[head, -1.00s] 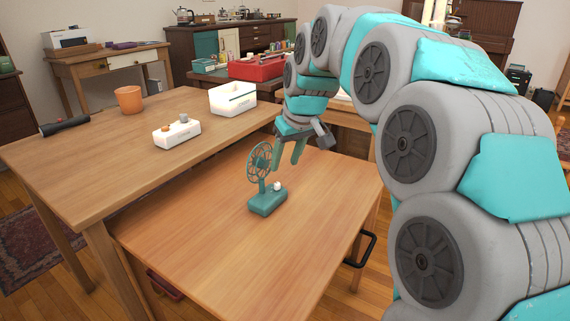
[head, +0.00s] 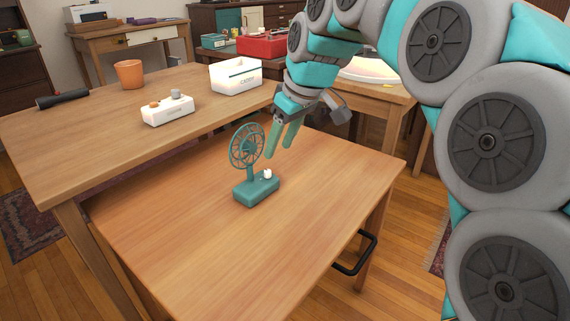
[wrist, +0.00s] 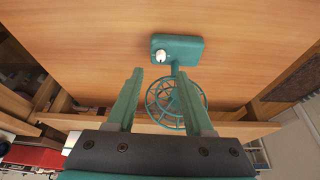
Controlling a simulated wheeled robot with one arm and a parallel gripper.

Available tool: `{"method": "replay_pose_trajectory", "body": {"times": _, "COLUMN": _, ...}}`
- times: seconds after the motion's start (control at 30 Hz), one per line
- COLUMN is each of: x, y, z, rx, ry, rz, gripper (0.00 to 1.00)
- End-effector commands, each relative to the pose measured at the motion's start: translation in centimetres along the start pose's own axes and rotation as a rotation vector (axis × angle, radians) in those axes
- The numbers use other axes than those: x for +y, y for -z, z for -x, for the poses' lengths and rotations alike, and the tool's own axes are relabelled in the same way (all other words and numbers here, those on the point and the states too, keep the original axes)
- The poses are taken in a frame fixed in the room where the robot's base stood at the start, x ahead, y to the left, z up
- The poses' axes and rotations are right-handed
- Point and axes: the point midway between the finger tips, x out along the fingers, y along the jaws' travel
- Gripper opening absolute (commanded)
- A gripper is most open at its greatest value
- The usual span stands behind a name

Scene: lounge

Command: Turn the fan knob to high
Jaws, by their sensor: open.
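A small teal desk fan (head: 245,147) with a round caged head stands upright on the lower wooden table. A white knob (head: 267,174) sits on top of its teal base (head: 250,190). My gripper (head: 281,143) is above and behind the fan, to the right of its head, with its two green fingers pointing down. In the wrist view the gripper (wrist: 160,92) is open and empty. There the fan head (wrist: 176,102) shows between the fingers, and the knob (wrist: 160,55) is beyond the fingertips, apart from them. I cannot read the knob's setting.
The lower table (head: 300,230) is otherwise clear. The longer table (head: 85,135) on the left holds a white box with two knobs (head: 167,109), a white caddy (head: 236,77), an orange pot (head: 130,74) and a black flashlight (head: 62,99). A red toolbox (head: 265,44) is behind.

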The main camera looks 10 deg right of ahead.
Motion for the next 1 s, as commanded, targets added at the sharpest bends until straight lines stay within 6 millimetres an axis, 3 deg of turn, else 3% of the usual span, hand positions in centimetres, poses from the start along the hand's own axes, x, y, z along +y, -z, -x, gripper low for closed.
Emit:
{"method": "replay_pose_trajectory", "body": {"times": 0.17, "x": 0.0, "y": -0.1, "z": -1.5, "rx": -0.003, "ry": 0.001, "rz": -0.001, "gripper": 0.52}}
{"method": "replay_pose_trajectory", "body": {"times": 0.53, "x": 0.0, "y": -0.1, "z": -6.9, "rx": -0.005, "ry": 0.002, "rz": -0.002, "gripper": 0.52}}
{"method": "replay_pose_trajectory", "body": {"times": 0.87, "x": 0.1, "y": 0.0, "z": -7.6, "rx": 0.000, "ry": -0.001, "rz": -0.002, "gripper": 0.52}}
{"method": "replay_pose_trajectory", "body": {"times": 1.0, "x": 0.1, "y": 0.0, "z": -7.5, "rx": 0.000, "ry": -0.001, "rz": -0.002, "gripper": 0.37}}
